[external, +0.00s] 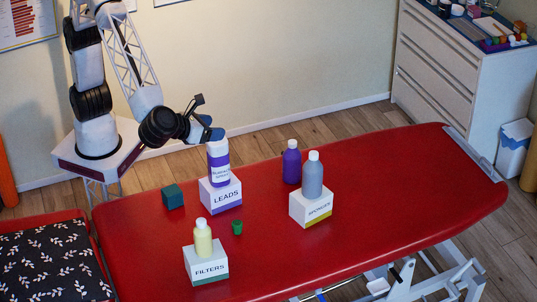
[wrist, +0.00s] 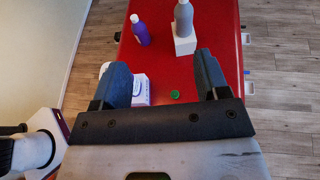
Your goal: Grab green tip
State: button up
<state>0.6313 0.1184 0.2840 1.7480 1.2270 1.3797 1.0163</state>
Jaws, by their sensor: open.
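A small green tip (external: 237,227) sits on the red treatment table, just right of and in front of the LEADS box. It also shows in the wrist view (wrist: 175,95), between my fingers and beyond the gripper's dark crossbar. My gripper (external: 208,130) is open and empty, up at the table's back edge, close to the top of the white and purple bottle (external: 218,163). In the wrist view my two blue-grey fingers (wrist: 160,62) stand wide apart. The left finger hides much of the LEADS box and its bottle. The gripper is well above the green tip and apart from it.
The white and purple bottle stands on the LEADS box (external: 221,197). A teal cube (external: 173,197) lies to its left. A yellow bottle (external: 203,238) stands on the FILTERS box (external: 206,266). A grey bottle (external: 312,177) tops another box (external: 311,208), beside a purple bottle (external: 291,163). The table's right half is clear.

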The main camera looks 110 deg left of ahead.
send_near(234, 224)
jog(key=x, duration=0.3)
jog(key=shift+w+a+f, duration=0.15)
jog(key=shift+x, duration=1.3)
jog(key=shift+a, duration=0.15)
jog(key=shift+x, duration=2.5)
jog(key=shift+c, duration=0.4)
jog(key=c, duration=0.9)
